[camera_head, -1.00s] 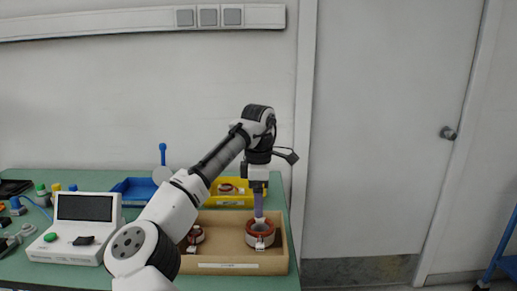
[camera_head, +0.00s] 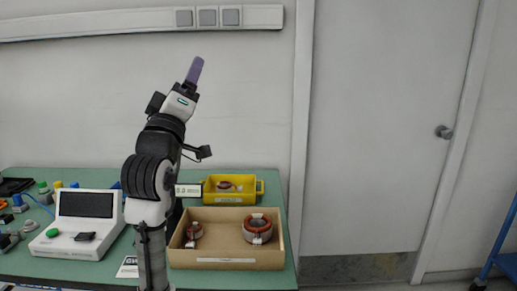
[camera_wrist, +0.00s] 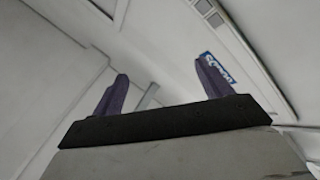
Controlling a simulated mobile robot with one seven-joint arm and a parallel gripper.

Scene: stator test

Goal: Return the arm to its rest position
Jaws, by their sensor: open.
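My gripper (camera_head: 193,72) is raised high above the bench, with its purple fingers pointing up and slightly right in the head view. My arm is folded upright in front of the wall. In the wrist view my gripper (camera_wrist: 165,92) shows two purple fingers spread wide apart, with nothing between them.
A cardboard box (camera_head: 226,264) on the green bench (camera_head: 75,264) holds two copper-wound stators (camera_head: 257,228). A yellow bin (camera_head: 230,198) behind it holds another part. A white tester (camera_head: 80,225) with a dark screen stands left. A door (camera_head: 385,130) is at right.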

